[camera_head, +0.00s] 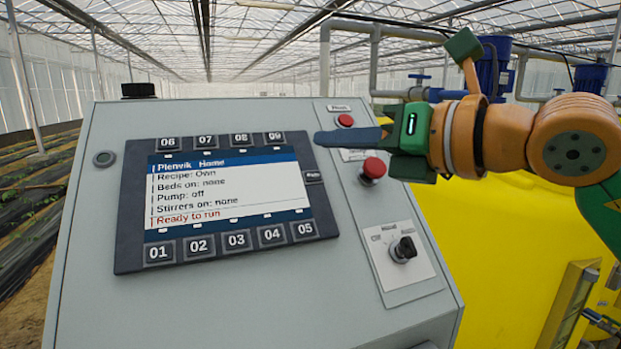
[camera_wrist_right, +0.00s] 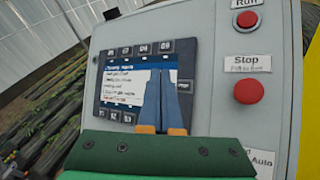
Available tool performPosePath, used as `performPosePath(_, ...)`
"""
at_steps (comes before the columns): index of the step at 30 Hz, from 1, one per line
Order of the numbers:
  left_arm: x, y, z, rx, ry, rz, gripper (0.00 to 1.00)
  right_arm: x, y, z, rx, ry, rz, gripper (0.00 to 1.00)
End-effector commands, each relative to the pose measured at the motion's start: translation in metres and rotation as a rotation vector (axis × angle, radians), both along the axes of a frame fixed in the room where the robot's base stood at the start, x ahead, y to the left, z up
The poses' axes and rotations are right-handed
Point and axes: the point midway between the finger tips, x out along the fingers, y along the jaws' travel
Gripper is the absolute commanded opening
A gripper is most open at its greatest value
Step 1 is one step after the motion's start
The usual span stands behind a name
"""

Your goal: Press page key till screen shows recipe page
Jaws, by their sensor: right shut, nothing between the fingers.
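The screen (camera_head: 230,190) on the grey control panel reads "Plenvik Home", with lines for recipe, beds, pump and stirrers, and "Ready to run" in red. It also shows in the right wrist view (camera_wrist_right: 128,84). A small dark key with a white label (camera_head: 314,177), too small to read surely, sits at the screen's right edge. Keys 06 to 09 run above the screen and keys 01 to 05 (camera_head: 236,240) below. My right gripper (camera_head: 322,138) is shut and empty, its fingertips in front of the panel near key 09 and above the side key. My left gripper is out of view.
A red button (camera_head: 345,120) and a larger red stop button (camera_head: 373,169) stand right of the screen, close to my right gripper. A black selector knob (camera_head: 403,249) is below them. A yellow tank (camera_head: 480,250) stands behind at the right.

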Motion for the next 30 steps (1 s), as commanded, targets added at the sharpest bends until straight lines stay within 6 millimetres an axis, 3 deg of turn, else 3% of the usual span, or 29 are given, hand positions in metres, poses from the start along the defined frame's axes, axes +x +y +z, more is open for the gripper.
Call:
performPosePath(12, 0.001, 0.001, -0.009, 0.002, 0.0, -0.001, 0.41, 0.032, 0.014, -0.04, 0.0, -0.001, 0.001, 0.0)
performPosePath(30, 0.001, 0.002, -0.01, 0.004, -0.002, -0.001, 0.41, 0.035, 0.015, -0.042, 0.0, -0.001, 0.0, 0.0)
